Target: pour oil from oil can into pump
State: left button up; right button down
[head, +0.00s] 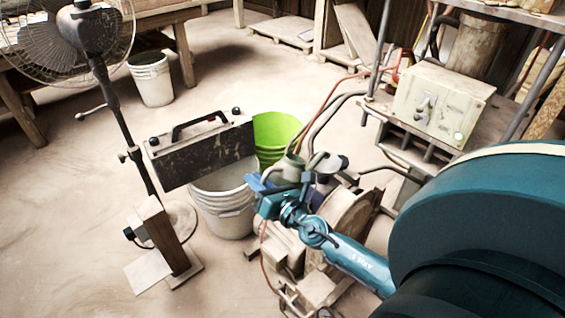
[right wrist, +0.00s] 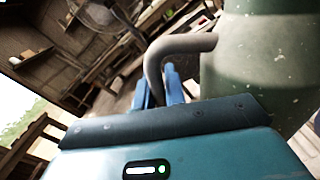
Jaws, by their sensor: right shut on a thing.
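The oil can (head: 290,167) is a worn grey-green can in the head view; its body fills the upper right of the right wrist view (right wrist: 262,60). My right gripper (head: 272,188) reaches in from the right, with blue fingers shut on the can's curved grey handle (right wrist: 180,46). The can is held above the pump machine (head: 345,222), a dusty unit with a motor, a round housing and hoses, partly hidden behind my arm. I cannot tell whether the spout meets an opening, or see any oil. My left gripper is not in view.
A white bucket (head: 226,208) and a green bucket (head: 275,130) stand close left of and behind the can. A dark panel with a handle (head: 203,155) is above the white bucket. A standing fan (head: 105,75) is left. A control box (head: 440,102) is right.

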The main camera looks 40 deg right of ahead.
jog(key=shift+r, duration=0.3)
jog(key=shift+d+r+m+p, duration=0.15)
jog(key=shift+r+m+p, duration=0.15)
jog(key=shift+r+p, duration=0.25)
jog(key=shift+d+r+m+p, duration=0.15)
jog(key=shift+r+m+p, duration=0.2)
jog(key=shift+r, duration=0.2)
dwell(0.6)
jog(key=shift+w+d+r+m+p, duration=0.1)
jog(key=shift+d+r+m+p, duration=0.15)
jog(key=shift+r+p, duration=0.3)
jog(key=shift+d+r+m+p, duration=0.15)
jog(key=shift+r+m+p, duration=0.2)
jog(key=shift+r, duration=0.25)
jog(key=shift+r, duration=0.15)
dwell(0.4)
jog(key=shift+d+r+m+p, duration=0.25)
jog(key=shift+r+p, duration=0.15)
jog(key=shift+r, duration=0.1)
dwell(0.7)
